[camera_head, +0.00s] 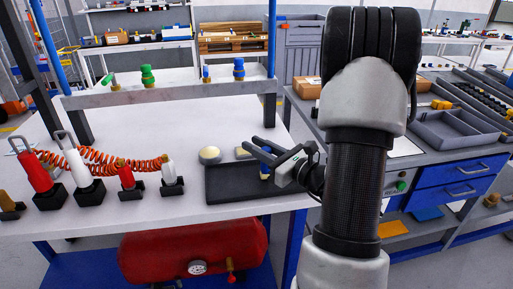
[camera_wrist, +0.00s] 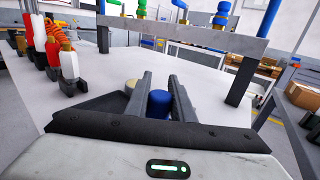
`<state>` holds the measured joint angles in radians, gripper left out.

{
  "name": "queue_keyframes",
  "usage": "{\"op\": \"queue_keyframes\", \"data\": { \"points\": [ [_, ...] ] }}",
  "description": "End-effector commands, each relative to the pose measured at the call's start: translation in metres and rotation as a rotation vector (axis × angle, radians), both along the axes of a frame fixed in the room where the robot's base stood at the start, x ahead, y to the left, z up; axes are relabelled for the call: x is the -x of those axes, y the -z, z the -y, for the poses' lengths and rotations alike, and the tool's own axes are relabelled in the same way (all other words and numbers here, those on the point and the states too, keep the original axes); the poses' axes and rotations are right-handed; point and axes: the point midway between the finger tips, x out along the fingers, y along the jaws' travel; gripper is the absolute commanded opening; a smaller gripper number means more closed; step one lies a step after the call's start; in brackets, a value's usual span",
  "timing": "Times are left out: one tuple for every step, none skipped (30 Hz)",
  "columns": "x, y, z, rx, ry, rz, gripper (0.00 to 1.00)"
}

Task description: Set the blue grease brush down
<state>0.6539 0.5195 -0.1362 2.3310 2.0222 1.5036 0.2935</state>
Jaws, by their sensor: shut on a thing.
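The blue grease brush (camera_wrist: 158,103) shows in the wrist view as a blue rounded top between the two dark fingers of my gripper (camera_wrist: 160,78). My gripper also shows in the head view (camera_head: 250,146), above the dark mat (camera_head: 225,187) on the white table. My gripper is shut on the brush. In the head view only a small part of the brush (camera_head: 264,176) shows below the fingers. I cannot tell whether its lower end touches the mat. A round cream pad (camera_head: 209,154) sits at the mat's back left edge.
Several red, white and orange bottles in black holders, such as a white one (camera_head: 172,172), stand left of the mat. An orange coiled hose (camera_head: 110,160) lies behind them. A grey rail (camera_head: 165,93) with green and blue fittings crosses the back.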

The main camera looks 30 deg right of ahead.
Motion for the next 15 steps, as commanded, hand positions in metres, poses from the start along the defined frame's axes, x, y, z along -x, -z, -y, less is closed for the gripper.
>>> {"op": "queue_keyframes", "data": {
  "points": [
    [0.0000, -0.0005, 0.0000, 0.000, 0.000, 0.000, 0.00],
    [0.0000, -0.0003, 0.0000, 0.000, 0.000, 0.000, 0.00],
    [0.0000, 0.0009, 0.0000, 0.000, 0.000, 0.000, 0.00],
    [0.0000, 0.0022, 0.0000, 0.000, 0.000, 0.000, 0.00],
    [0.0000, 0.0035, -0.0001, 0.000, 0.000, 0.000, 0.00],
    [0.0000, 0.0049, 0.0000, 0.000, 0.000, 0.000, 0.00],
    [0.0000, 0.0036, -0.0001, 0.000, 0.000, 0.000, 0.25],
    [0.0000, 0.0031, -0.0001, 0.000, 0.000, 0.000, 0.30],
    [0.0000, 0.0031, -0.0001, 0.000, -0.001, 0.000, 0.37],
    [0.0000, 0.0031, -0.0001, 0.000, -0.001, 0.000, 0.40],
    [0.0001, 0.0031, -0.0002, 0.000, -0.001, 0.000, 0.40],
    [0.0001, 0.0031, -0.0002, 0.000, -0.001, 0.000, 0.40],
    [0.0001, 0.0031, -0.0002, 0.000, -0.001, 0.000, 0.40],
    [0.0001, 0.0031, -0.0002, 0.000, -0.001, 0.000, 0.40],
    [0.0001, 0.0031, -0.0002, 0.000, -0.001, 0.000, 0.40]
  ]
}}
